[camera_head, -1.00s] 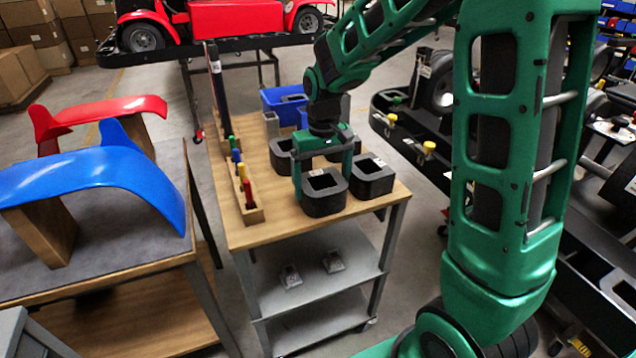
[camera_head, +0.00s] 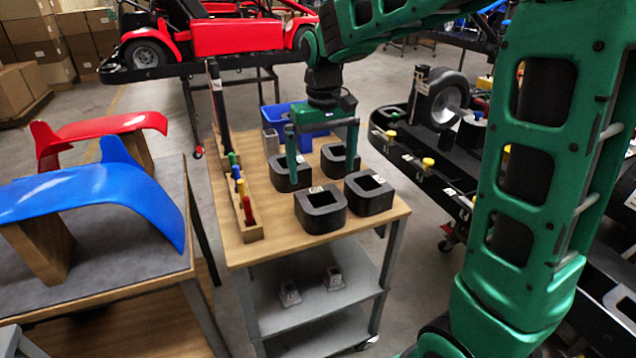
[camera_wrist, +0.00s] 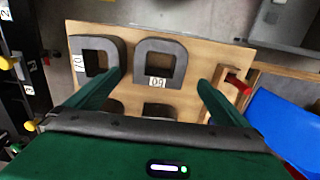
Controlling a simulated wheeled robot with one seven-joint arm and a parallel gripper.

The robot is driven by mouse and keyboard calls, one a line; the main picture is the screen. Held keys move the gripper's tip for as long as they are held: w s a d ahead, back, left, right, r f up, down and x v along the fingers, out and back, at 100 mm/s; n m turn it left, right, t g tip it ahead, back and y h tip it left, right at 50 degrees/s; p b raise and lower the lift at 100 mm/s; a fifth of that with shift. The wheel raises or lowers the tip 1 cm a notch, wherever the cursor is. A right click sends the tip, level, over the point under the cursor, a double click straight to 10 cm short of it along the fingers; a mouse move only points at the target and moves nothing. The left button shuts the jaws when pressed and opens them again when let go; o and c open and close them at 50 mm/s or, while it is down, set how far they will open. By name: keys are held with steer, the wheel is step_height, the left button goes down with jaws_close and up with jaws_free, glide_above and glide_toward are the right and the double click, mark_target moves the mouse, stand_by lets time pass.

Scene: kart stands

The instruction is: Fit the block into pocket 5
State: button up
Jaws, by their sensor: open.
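Several black blocks with square openings stand on the wooden cart top (camera_head: 270,240): front left (camera_head: 322,222), front right (camera_head: 376,204), back left (camera_head: 282,182) and back right (camera_head: 330,165). I cannot tell which is the task's block. My gripper (camera_head: 322,178) is open and empty above them, fingers pointing down. In the wrist view my gripper (camera_wrist: 160,80) has its fingers apart, with the front-left block (camera_wrist: 160,44) between and beyond their tips. The long black tray (camera_head: 405,160) at the right has labels too small to read; pocket 5 cannot be identified.
A wooden holder with coloured tools (camera_head: 247,222) lines the cart's left edge. Blue bins (camera_head: 275,115) stand at its back. Yellow knobs (camera_head: 428,163) stick up from the black tray. A table with a blue fender (camera_head: 90,185) stands left.

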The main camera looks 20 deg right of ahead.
steer(key=shift+r, duration=0.95)
